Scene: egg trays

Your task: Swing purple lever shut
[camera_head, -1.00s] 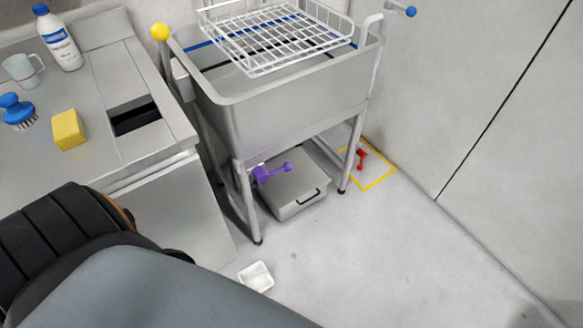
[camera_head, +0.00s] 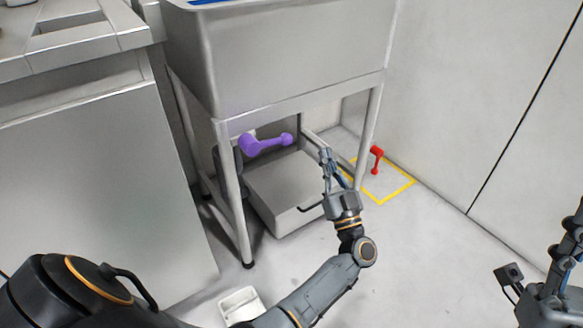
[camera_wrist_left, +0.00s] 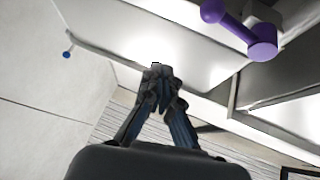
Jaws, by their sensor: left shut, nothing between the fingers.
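The purple lever (camera_head: 266,143) is mounted under the sink basin, near its front left leg. Its arm points right and ends in a round knob. My left gripper (camera_head: 325,155) is shut and empty, pointing up under the basin's front edge, to the right of the knob and apart from it. In the left wrist view the closed fingertips (camera_wrist_left: 158,72) are at the middle and the purple lever (camera_wrist_left: 238,28) is at the upper right. My right gripper (camera_head: 574,228) is partly in view at the right edge; its fingers are too cut off to judge.
The metal sink stand (camera_head: 231,180) has legs around the lever. A grey box (camera_head: 277,190) with a handle sits below. A red lever-shaped object (camera_head: 376,160) is by a yellow floor outline (camera_head: 401,191). A white tray (camera_head: 240,303) lies on the floor. A cabinet (camera_head: 90,190) stands left.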

